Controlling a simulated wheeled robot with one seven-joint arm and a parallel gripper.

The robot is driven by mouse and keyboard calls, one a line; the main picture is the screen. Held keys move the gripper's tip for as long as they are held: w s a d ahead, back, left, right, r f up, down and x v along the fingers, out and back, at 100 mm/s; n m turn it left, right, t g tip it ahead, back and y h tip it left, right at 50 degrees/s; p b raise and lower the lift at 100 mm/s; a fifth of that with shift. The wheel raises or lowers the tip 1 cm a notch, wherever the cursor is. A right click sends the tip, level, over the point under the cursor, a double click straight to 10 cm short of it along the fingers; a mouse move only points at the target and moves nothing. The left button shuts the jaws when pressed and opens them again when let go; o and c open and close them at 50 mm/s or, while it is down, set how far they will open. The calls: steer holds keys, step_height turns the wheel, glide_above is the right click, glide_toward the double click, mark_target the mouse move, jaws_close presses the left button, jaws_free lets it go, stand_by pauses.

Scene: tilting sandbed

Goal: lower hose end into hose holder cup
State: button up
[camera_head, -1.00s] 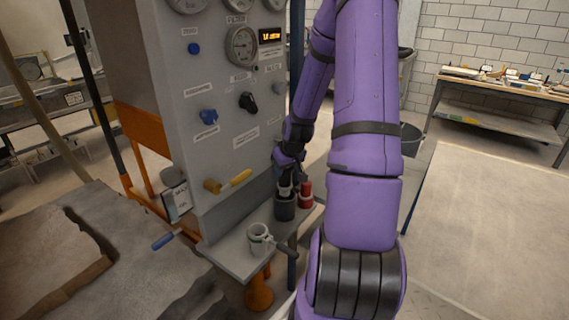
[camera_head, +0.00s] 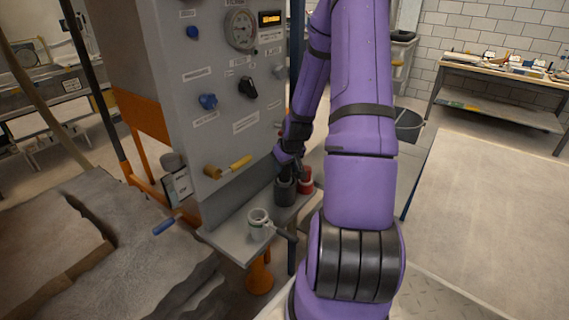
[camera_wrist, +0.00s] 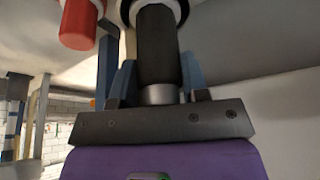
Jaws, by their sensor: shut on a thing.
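My gripper (camera_wrist: 158,75) is shut on the hose end (camera_wrist: 157,48), a black cylinder with a silver collar, between its two blue-grey fingers. In the wrist view the far end of the hose end meets a pale ring and a dark round rim at the top edge. In the head view my gripper (camera_head: 287,165) is directly over the dark grey holder cup (camera_head: 285,193) on the narrow shelf. The hose end is hidden there, and I cannot tell how deep it sits in the cup.
A red cylinder (camera_head: 305,180) stands right beside the dark cup and also shows in the wrist view (camera_wrist: 80,22). A pale grey cup (camera_head: 259,224) with a dark handle is nearer on the shelf (camera_head: 232,238). The gauge panel (camera_head: 215,130) rises close on the left.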

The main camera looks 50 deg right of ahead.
steer(key=o, duration=1.2)
steer(key=v, duration=1)
steer(key=shift+s+r, duration=0.2)
steer(key=shift+r, duration=0.15)
steer(key=shift+a, duration=0.1)
steer(key=shift+a, duration=0.1)
